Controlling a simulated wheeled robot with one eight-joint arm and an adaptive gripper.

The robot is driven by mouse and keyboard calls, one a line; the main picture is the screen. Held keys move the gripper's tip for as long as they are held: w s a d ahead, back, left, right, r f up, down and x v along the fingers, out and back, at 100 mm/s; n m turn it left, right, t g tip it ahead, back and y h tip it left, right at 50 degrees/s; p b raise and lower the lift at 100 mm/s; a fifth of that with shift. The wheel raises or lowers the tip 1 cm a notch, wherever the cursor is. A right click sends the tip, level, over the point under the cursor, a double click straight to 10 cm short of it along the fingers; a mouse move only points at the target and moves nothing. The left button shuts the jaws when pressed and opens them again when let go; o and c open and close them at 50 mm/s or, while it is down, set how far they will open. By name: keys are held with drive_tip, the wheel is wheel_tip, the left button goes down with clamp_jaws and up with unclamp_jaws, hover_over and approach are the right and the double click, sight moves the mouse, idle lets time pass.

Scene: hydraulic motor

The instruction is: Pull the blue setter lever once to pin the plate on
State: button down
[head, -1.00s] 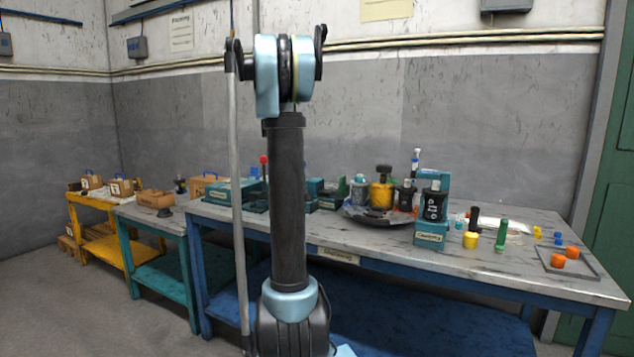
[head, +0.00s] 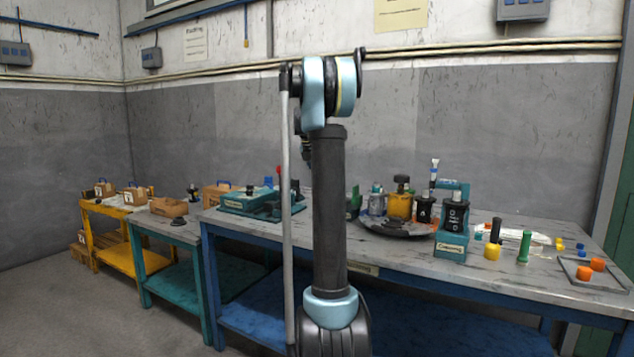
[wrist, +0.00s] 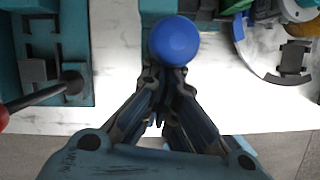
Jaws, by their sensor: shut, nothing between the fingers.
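The blue setter lever's round knob (wrist: 174,41) is in the upper middle of the wrist view, above a teal fixture (wrist: 150,12). My gripper (wrist: 174,78) is shut and empty, with its fingertips right at the near edge of the knob in the picture. I cannot tell whether they touch it. In the head view, the teal fixture (head: 246,201) stands on the blue-framed bench, left of my arm. My gripper is hidden behind my arm there. I cannot make out the plate or its pin clearly.
A red-knobbed lever (head: 279,169) rises from the teal fixture; its dark rod (wrist: 40,95) also shows at left in the wrist view. A round dark tray (head: 394,231) with pots, a teal stand (head: 450,245) and an orange-block tray (head: 584,279) occupy the bench's right.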

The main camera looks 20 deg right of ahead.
idle(0.3)
drive_tip(key=s+a+r, duration=0.4)
drive_tip(key=a+r, duration=0.1)
drive_tip(key=r, duration=0.5)
drive_tip(key=s+a+f+m, duration=0.2)
drive_tip(key=s+f+m, duration=0.1)
drive_tip(key=s, duration=0.4)
drive_tip(key=s+a+f+m, duration=0.2)
drive_tip(key=s+m, duration=0.2)
drive_tip(key=s, duration=0.2)
drive_tip(key=s+a+f+m+y, duration=0.1)
drive_tip(key=s+a+f+m, duration=0.1)
drive_tip(key=s+f+m, duration=0.4)
drive_tip(key=s+a+f+m+y, duration=0.1)
drive_tip(key=s+a+f+m, duration=0.2)
drive_tip(key=s+f, duration=1)
drive_tip(key=s+a+f+m+y, duration=0.1)
drive_tip(key=s+a+f+m, duration=0.1)
drive_tip(key=s+f+m, duration=0.6)
drive_tip(key=s+f, duration=0.2)
drive_tip(key=s, duration=0.4)
drive_tip(key=shift+s+a+m, duration=0.3)
drive_tip(key=shift+a, duration=0.05)
